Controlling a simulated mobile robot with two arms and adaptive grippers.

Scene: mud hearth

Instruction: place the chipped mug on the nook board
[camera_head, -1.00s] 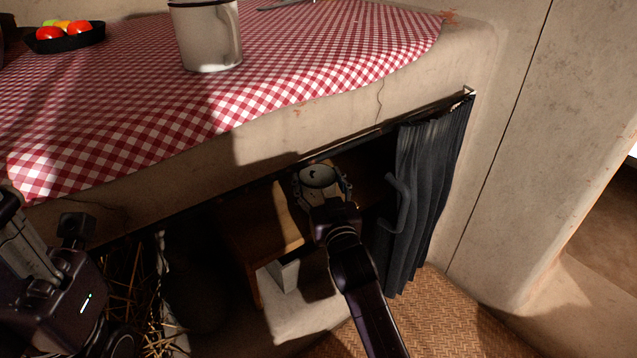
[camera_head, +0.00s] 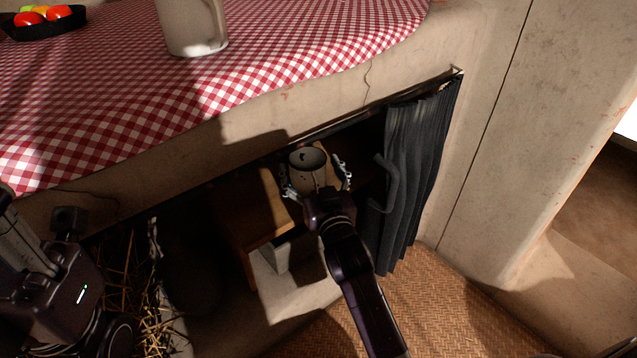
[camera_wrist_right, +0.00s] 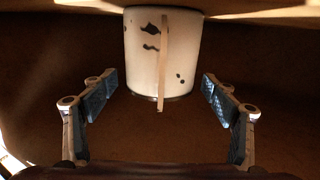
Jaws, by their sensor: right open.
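The chipped mug (camera_head: 308,168), off-white with dark chips, stands upright inside the nook under the counter, its opening up. It also shows in the right wrist view (camera_wrist_right: 142,70), with its handle toward my wrist. My right gripper (camera_head: 316,180) reaches into the nook and is open, one finger on each side of the mug. In the right wrist view the fingers (camera_wrist_right: 160,92) stand clear of the mug's sides. The wooden nook board (camera_head: 262,205) shows left of the mug; the mug's base is hidden in the head view. My left gripper (camera_head: 70,230) is at the left edge, its jaws unclear.
A dark curtain (camera_head: 420,180) hangs at the nook's right side, close to my right arm. Above are the counter with a checked cloth (camera_head: 280,65), another pale mug (camera_head: 193,25) and a dark tray (camera_head: 60,24) of fruit. Straw (camera_head: 125,290) lies at lower left.

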